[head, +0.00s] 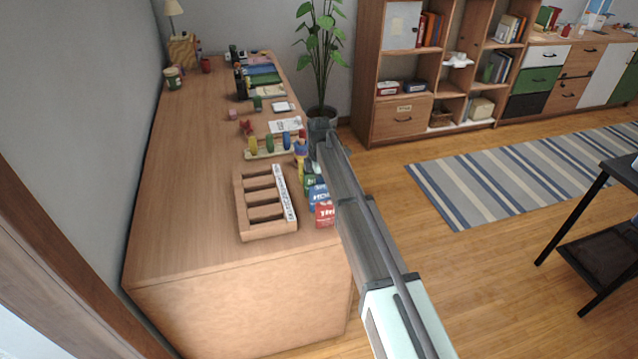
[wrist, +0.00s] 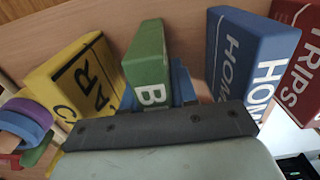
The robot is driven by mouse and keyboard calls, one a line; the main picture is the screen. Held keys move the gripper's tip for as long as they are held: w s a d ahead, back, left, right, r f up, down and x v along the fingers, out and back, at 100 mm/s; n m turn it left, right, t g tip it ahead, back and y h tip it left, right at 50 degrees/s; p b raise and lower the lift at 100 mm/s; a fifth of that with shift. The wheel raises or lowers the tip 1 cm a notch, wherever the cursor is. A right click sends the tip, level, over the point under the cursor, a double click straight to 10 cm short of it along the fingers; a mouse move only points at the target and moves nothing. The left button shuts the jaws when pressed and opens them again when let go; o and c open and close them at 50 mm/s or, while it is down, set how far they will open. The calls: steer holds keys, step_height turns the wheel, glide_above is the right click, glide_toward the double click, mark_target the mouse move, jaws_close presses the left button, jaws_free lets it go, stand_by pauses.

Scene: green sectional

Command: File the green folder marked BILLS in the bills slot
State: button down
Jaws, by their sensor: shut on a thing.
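The green folder (wrist: 148,60) stands between the yellow and blue folders in the wrist view; only the start of its label, "B", shows above my wrist housing. My gripper (wrist: 158,92) is shut on it, with blue fingers beside the folder. In the head view the green folder (head: 310,182) is small, in the row at the desk's right edge. The wooden slot rack (head: 243,205) lies just left of that row, its several slots looking empty. A white label strip (head: 285,192) runs along its right side; its words are too small to read.
The yellow CAR folder (wrist: 78,80), blue HOME folder (wrist: 245,60) and red TRIPS folder (wrist: 300,55) stand close by. Behind the rack are a row of coloured discs (head: 270,146) and small desk items. The desk (head: 185,170) is clear left of the rack.

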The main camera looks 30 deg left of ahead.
step_height(320, 180, up, 9)
steer(key=shift+f, duration=0.1)
steer(key=s+a, duration=0.3)
steer(key=s, duration=0.7)
steer(key=s+a+r, duration=0.1)
steer(key=s+a, duration=0.2)
steer(key=s, duration=0.7)
steer(key=shift+s, duration=0.4)
